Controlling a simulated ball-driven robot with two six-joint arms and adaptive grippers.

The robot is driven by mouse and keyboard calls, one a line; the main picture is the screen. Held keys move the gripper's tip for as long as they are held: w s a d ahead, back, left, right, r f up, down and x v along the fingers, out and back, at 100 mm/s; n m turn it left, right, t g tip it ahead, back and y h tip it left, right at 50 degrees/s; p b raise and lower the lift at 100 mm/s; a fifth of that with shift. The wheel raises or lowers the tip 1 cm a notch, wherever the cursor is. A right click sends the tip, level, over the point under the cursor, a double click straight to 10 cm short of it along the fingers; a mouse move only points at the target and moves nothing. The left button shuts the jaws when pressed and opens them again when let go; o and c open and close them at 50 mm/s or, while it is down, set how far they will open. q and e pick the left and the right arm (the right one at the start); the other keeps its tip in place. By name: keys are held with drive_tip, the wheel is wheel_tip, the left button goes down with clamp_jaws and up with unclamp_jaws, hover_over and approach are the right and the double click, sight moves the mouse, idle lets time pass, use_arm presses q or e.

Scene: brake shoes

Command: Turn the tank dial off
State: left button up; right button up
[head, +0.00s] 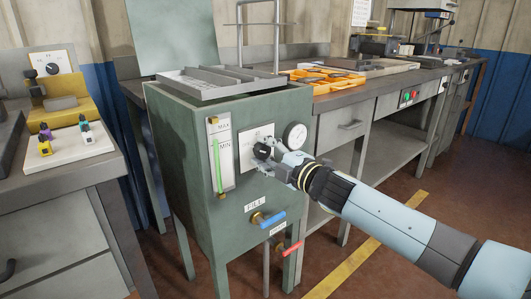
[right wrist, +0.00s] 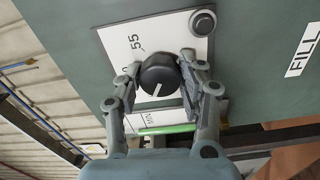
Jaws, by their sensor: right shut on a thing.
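The tank (head: 185,140) is a green metal cabinet on legs in the middle of the head view. Its black dial (head: 262,151) sits on a white plate (head: 250,138) on the front face. In the right wrist view the dial (right wrist: 160,75) is a round black knob with a white pointer line, and "55" shows on the plate. My right gripper (head: 268,160) is at the dial, with one finger on each side of it in the right wrist view (right wrist: 161,82), shut on the knob. Part of the plate's scale is hidden behind the knob and fingers. My left gripper is not in view.
A round gauge (head: 295,136) is right of the dial, and a level tube (head: 219,160) is left. Below are a blue-handled FILL valve (head: 270,220) and a red-handled valve (head: 291,248). Benches stand on both sides. Another dial (head: 52,69) is at the far left.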

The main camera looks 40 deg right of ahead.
drive_tip(key=o, duration=1.2)
drive_tip(key=shift+f, duration=0.1)
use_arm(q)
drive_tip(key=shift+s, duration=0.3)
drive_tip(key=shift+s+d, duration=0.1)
use_arm(e)
drive_tip(key=shift+s, duration=0.1)
drive_tip(key=shift+s+d, duration=0.2)
drive_tip(key=shift+s, duration=2.05)
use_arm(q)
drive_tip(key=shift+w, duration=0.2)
use_arm(e)
approach(266, 153)
drive_tip(key=shift+s, duration=1)
drive_tip(key=shift+r, duration=0.2)
